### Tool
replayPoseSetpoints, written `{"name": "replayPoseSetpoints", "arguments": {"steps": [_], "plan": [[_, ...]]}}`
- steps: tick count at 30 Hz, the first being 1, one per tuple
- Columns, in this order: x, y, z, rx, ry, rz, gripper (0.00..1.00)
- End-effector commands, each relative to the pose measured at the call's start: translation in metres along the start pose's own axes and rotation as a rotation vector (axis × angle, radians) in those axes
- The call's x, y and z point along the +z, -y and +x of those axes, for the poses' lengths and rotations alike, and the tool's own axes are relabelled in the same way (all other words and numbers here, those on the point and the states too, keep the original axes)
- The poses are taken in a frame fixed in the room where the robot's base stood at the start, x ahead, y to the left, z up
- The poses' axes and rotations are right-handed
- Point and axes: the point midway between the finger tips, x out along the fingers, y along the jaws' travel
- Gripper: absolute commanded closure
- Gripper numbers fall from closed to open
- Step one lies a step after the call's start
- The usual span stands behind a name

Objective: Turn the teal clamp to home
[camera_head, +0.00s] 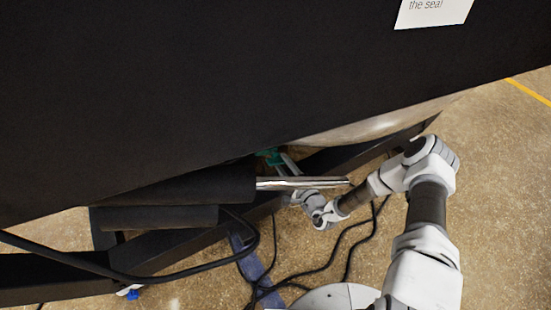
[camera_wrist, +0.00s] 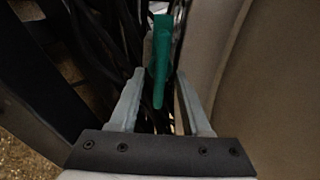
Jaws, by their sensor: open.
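The teal clamp (camera_wrist: 160,62) shows in the wrist view as a narrow teal lever, its long end pointing down the picture between the fingers of my gripper (camera_wrist: 157,75). My gripper is open, with one finger on each side of the lever and a visible gap to each. In the head view the clamp (camera_head: 269,156) is a small teal patch under the edge of the large black body. The clamp's mount is mostly hidden.
The large black furnace body (camera_head: 200,90) hangs over the work area. The shiny rod (camera_head: 305,183) and a black cylinder (camera_head: 190,184) lie close to my wrist. Dark cables (camera_wrist: 104,45) run behind the clamp, and a smooth beige surface (camera_wrist: 260,90) stands close on the right. Cables (camera_head: 318,268) cross the floor.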

Motion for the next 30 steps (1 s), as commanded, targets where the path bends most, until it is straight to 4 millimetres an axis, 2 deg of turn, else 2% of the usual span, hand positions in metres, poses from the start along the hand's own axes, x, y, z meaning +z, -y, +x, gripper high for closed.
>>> {"name": "replayPoseSetpoints", "arguments": {"steps": [3, 9, 20, 21, 28, 29, 30], "plan": [[-0.001, -0.003, 0.024, -0.001, 0.002, -0.002, 0.53], [-0.001, -0.002, 0.047, -0.001, 0.001, -0.001, 0.53], [0.000, 0.000, 0.054, 0.001, 0.000, 0.000, 0.53], [0.000, 0.000, 0.054, 0.001, 0.000, 0.000, 0.54], [0.000, 0.000, 0.053, 0.001, 0.000, 0.000, 0.96], [0.000, 0.000, 0.053, 0.001, 0.000, 0.000, 1.00], [0.000, 0.000, 0.053, 0.001, 0.000, 0.000, 1.00]]}}
